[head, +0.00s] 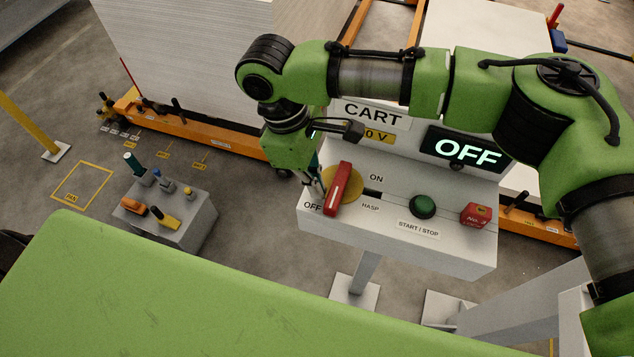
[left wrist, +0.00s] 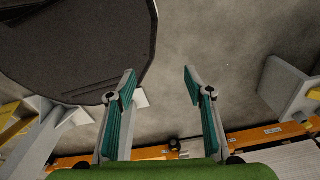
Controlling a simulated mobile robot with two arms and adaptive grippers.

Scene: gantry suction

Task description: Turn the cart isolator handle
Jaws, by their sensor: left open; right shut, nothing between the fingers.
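The isolator handle (head: 338,190) is a red bar with a pale stripe on a yellow disc (head: 355,181), on the sloping top of the white control box (head: 450,247). My right gripper (head: 318,180) is shut and empty, pointing down just left of the handle. I cannot tell whether it touches the handle. My left gripper (left wrist: 160,83) is open and empty above bare floor in the left wrist view; it is not in the head view.
A green button (head: 423,206) and a red padlock-like block (head: 475,215) sit right of the handle. A grey block (head: 175,218) with several coloured tools stands on the floor at left. An orange rail (head: 205,140) runs behind, below a white stack (head: 200,60).

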